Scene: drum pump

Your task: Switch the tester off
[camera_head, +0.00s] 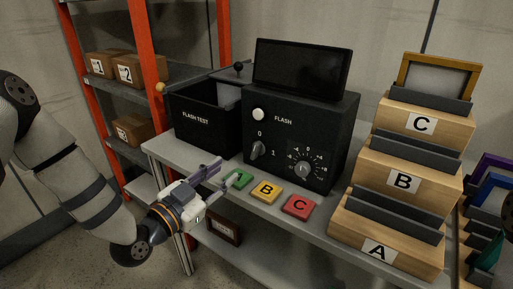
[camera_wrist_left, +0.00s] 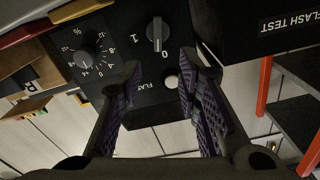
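The tester (camera_head: 330,130) is a black box with a dark screen (camera_head: 302,68) on top, standing on the grey shelf. Its front has a rotary switch (camera_head: 257,149) with marks 0 and 1, a white round button (camera_head: 258,114) by FLASH and a scaled dial (camera_head: 303,171). In the left wrist view the switch (camera_wrist_left: 157,34) appears upside down, its bar roughly in line with the 0. My left gripper (camera_head: 214,173) is open and empty, in front of and left of the tester, apart from the switch. The wrist view shows a gap between its fingers (camera_wrist_left: 158,90). My right gripper is out of view.
Green, yellow (camera_head: 265,191) and red (camera_head: 299,207) plates lie along the shelf's front edge, close to my left gripper. An open FLASH TEST box (camera_head: 195,118) stands left of the tester. Stepped wooden boxes A, B and C (camera_head: 421,122) stand right.

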